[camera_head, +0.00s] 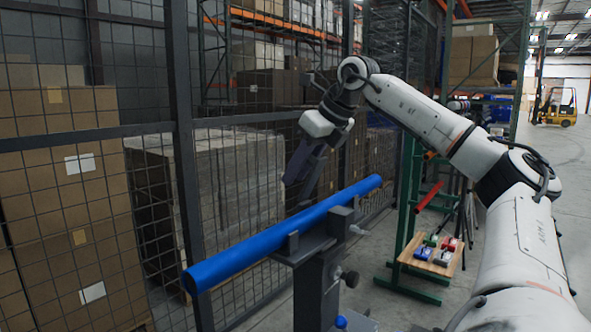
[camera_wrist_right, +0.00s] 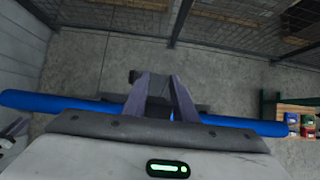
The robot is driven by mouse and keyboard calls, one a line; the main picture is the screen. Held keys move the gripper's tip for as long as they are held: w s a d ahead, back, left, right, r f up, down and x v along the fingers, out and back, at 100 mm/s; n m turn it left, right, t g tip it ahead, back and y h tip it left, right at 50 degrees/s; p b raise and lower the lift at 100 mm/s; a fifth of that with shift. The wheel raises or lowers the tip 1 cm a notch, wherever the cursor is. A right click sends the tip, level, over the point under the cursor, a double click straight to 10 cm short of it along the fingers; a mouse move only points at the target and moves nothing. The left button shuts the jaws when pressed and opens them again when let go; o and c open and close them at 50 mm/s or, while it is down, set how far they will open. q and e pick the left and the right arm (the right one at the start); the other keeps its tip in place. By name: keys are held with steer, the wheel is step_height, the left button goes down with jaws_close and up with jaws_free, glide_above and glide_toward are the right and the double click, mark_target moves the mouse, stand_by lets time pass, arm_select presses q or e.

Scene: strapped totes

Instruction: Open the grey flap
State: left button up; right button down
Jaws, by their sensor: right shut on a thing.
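A dark grey stand (camera_head: 318,275) carries a long blue tube (camera_head: 235,253) in its cradle. In the right wrist view the tube (camera_wrist_right: 245,126) runs across the picture, with the cradle partly behind my fingers. My right gripper (camera_head: 298,182) points down over the tube near the cradle. In the right wrist view its two fingers (camera_wrist_right: 162,92) close around a dark grey piece, which I take for the grey flap (camera_wrist_right: 158,87). The flap is mostly hidden by the fingers, and its angle cannot be told. My left gripper is out of view.
A mesh fence (camera_head: 240,180) stands close behind the tube, with stacked boxes (camera_head: 70,185) beyond it. To the right, a green frame (camera_head: 405,215) stands by a wooden board (camera_head: 432,257) with several small coloured items. Open floor lies farther right.

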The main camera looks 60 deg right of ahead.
steer(key=shift+w+a+f, duration=0.1)
steer(key=shift+a+f, duration=0.1)
steer(key=shift+f, duration=0.35)
stand_by(0.4)
steer(key=c, duration=1.8)
jaws_free()
steer(key=o, duration=0.3)
steer(key=shift+w, duration=0.15)
steer(key=shift+o, duration=0.3)
steer(key=shift+w+d+f, duration=0.1)
steer(key=shift+w, duration=0.1)
steer(key=v, duration=1)
steer(key=shift+s+d+r+p, duration=0.1)
steer(key=shift+s+r+p, duration=0.2)
steer(key=shift+p, duration=0.05)
